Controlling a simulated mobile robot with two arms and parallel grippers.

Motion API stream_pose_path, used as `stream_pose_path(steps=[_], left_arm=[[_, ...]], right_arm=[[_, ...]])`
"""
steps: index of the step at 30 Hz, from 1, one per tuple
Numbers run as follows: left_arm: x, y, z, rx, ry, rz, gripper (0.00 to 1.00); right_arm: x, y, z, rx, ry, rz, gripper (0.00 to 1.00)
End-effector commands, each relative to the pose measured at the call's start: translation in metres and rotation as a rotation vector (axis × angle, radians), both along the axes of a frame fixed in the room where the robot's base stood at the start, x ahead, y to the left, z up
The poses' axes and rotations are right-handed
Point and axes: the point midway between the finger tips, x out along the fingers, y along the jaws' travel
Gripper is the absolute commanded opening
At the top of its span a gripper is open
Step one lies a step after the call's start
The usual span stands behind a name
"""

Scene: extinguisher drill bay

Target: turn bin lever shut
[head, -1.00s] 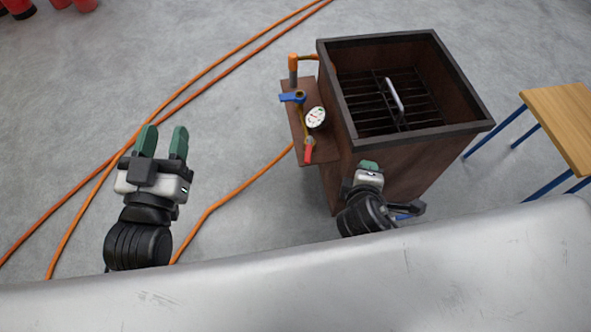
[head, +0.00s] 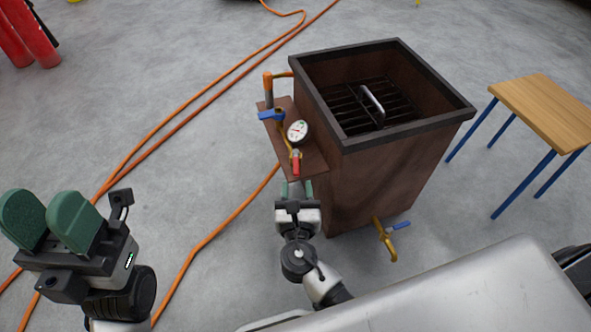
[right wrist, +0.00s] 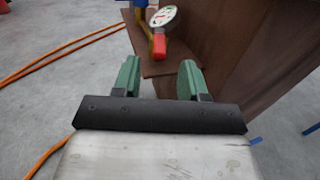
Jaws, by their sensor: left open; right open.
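The brown metal bin (head: 385,175) stands right of centre in the head view. A side plate on it carries a blue lever (head: 271,115), a round gauge (head: 298,131) and a red lever (head: 296,163). Low on the bin, a yellow pipe (head: 386,243) has another blue lever (head: 400,225). My right gripper (head: 297,188) is open and empty, just in front of the plate's near edge. In the right wrist view, the red lever (right wrist: 159,45) appears beyond and between its green fingers. My left gripper (head: 45,215) is open and empty at the lower left.
Orange hoses (head: 200,97) run across the grey floor on the left. A wooden table with blue legs (head: 545,110) stands right of the bin. Red cylinders (head: 28,35) are at the far left. A grate with a handle lies inside the bin.

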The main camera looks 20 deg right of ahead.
Motion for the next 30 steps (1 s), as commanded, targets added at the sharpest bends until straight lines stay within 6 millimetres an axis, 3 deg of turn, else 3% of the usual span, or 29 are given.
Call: stream_pose_path(steps=[3,10,22,23,30], left_arm=[[0.002,0.0,0.0,0.001,-0.019,0.002,0.43],[0.005,-0.001,0.005,0.005,-0.046,0.003,0.43],[0.006,-0.002,0.008,0.006,-0.056,0.003,0.43],[0.006,-0.002,0.008,0.006,-0.056,0.003,0.43],[0.006,-0.002,0.008,0.006,-0.056,0.003,0.43]], right_arm=[[0.024,-0.007,-0.002,0.002,-0.003,-0.002,0.43],[0.054,-0.015,-0.001,0.004,-0.002,0.0,0.43],[0.063,-0.019,0.0,0.004,0.001,0.0,0.43],[0.063,-0.019,0.0,0.004,0.001,0.0,0.41],[0.063,-0.019,0.0,0.004,0.0,0.0,0.04]])
